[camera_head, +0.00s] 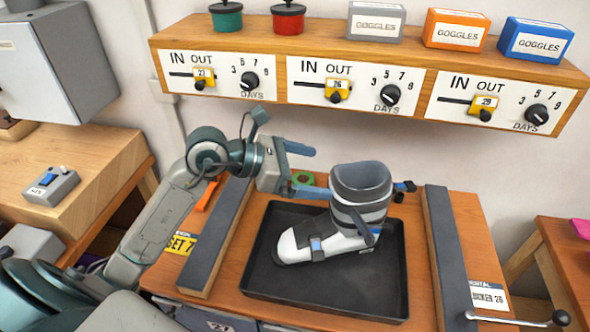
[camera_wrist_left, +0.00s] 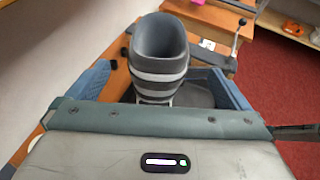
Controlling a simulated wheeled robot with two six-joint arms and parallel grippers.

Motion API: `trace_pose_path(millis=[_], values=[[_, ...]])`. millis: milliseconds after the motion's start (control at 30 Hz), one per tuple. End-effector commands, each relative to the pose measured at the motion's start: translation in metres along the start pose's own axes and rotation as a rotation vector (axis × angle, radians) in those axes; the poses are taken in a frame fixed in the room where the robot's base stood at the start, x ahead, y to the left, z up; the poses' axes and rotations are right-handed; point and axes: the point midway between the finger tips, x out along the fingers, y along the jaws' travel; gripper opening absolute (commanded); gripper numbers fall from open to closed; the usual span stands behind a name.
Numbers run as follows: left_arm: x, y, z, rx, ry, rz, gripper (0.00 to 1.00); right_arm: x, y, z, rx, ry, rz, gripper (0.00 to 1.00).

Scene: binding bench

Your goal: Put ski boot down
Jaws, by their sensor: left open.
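The ski boot (camera_head: 362,205), with a grey and dark striped shaft and a white foot, stands upright in the black tray (camera_head: 262,275), its toe to the left. My left gripper (camera_head: 320,172) is open and empty, just left of the boot's shaft. In the left wrist view the boot's shaft (camera_wrist_left: 158,60) shows ahead, between the two spread blue fingers. I cannot tell whether a finger touches it. My right gripper is not in view.
Dark rails flank the tray at left (camera_head: 215,240) and right (camera_head: 440,255). A shelf (camera_head: 370,55) with dials, goggles boxes and two round pots hangs behind. A metal lever (camera_head: 510,321) is at lower right.

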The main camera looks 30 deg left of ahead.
Motion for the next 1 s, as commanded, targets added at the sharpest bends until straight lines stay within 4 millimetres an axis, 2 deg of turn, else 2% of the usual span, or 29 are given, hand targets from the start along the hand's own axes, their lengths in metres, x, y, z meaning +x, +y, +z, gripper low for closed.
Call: trace_pose_path(millis=[400,1000], values=[[-0.027,0.001,-0.002,0.002,0.002,0.001,1.00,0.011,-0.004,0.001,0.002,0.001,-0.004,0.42],[-0.030,0.000,0.000,0.000,0.000,-0.001,1.00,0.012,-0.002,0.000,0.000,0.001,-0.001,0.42]])
